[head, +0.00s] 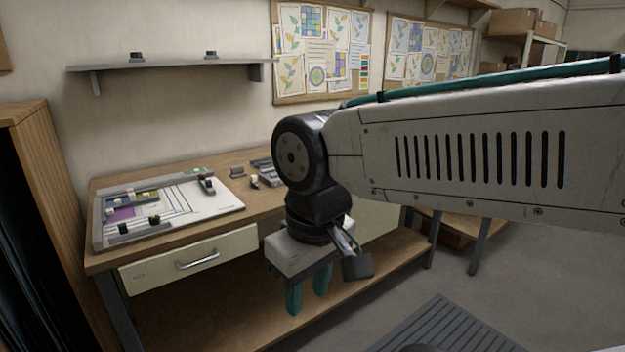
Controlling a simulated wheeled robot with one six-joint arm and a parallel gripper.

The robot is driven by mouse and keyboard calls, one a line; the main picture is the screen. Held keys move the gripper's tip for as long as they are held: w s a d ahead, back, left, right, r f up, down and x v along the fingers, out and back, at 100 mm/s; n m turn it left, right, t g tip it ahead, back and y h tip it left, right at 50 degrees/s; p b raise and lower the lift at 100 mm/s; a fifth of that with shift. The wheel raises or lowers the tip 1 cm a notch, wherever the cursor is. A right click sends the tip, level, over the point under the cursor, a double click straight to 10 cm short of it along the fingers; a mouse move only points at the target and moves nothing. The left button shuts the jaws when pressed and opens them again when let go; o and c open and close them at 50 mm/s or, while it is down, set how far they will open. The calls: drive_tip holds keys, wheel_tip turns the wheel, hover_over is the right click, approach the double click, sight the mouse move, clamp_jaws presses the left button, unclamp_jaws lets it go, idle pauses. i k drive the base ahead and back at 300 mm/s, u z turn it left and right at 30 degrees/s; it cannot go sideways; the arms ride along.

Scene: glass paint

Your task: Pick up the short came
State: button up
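My gripper (307,294) hangs fingers-down in front of the workbench, below its top. Its two teal fingers stand apart with nothing visible between them. The short came cannot be picked out for certain. A pale board (228,201) on the left of the bench carries a drawn pattern, coloured pieces, grey strips and several small dark-and-cream blocks. Grey parts (266,171) lie farther right on the bench, partly hidden behind my wrist. My gripper is to the right of the board and nearer the camera.
The wooden workbench (262,203) has a drawer (160,272) and a lower shelf. A grey wall shelf (175,66) holds two small dark objects. A wooden cabinet (50,180) stands at left. Bare bench shows between the board and the grey parts.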

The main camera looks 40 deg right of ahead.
sight(253, 178)
drive_tip(key=z, duration=0.35)
drive_tip(key=i, duration=1.65)
drive_tip(key=u, duration=0.05)
